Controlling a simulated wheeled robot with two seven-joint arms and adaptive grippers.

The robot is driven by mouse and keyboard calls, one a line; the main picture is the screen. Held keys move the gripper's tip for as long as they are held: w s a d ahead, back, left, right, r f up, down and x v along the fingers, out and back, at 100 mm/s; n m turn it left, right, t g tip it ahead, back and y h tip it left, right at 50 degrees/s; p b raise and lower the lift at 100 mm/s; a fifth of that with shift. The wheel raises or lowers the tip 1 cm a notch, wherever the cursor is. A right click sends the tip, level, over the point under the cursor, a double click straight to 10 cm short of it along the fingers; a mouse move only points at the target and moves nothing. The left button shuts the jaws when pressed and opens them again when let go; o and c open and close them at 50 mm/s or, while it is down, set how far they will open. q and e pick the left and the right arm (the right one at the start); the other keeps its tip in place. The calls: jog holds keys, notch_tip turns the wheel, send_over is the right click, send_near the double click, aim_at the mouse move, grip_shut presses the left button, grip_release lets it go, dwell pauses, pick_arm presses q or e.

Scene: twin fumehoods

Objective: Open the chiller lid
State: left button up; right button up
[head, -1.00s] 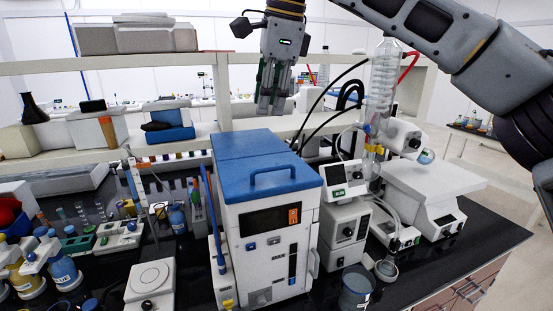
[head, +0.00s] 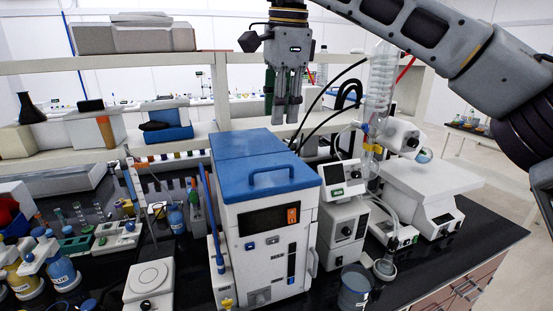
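The chiller (head: 268,245) is a white box with a dark display, standing on the black bench in the middle of the head view. Its blue lid (head: 262,160) lies flat and closed on top, with a blue loop handle (head: 283,177) near the front edge. My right gripper (head: 285,118) hangs pointing down above and behind the lid, apart from the handle. Its fingers are close together, and I cannot tell whether a narrow gap lies between them. Nothing shows in its grasp. My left gripper is not in view.
A white pump unit with a small screen (head: 343,178) and glassware (head: 380,90) stand right of the chiller. A shelf (head: 110,62) runs behind. Black hoses pass close to the gripper.

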aim_at(277, 167)
jog(key=f, duration=0.4)
jog(key=w+f+p, duration=0.1)
jog(key=f, duration=0.3)
jog(key=w+f, duration=0.1)
jog(key=f, duration=0.3)
jog(key=shift+w+a+f+p, duration=0.15)
jog(key=shift+a+f+p, duration=0.1)
jog(key=shift+a+p, duration=0.15)
grip_shut()
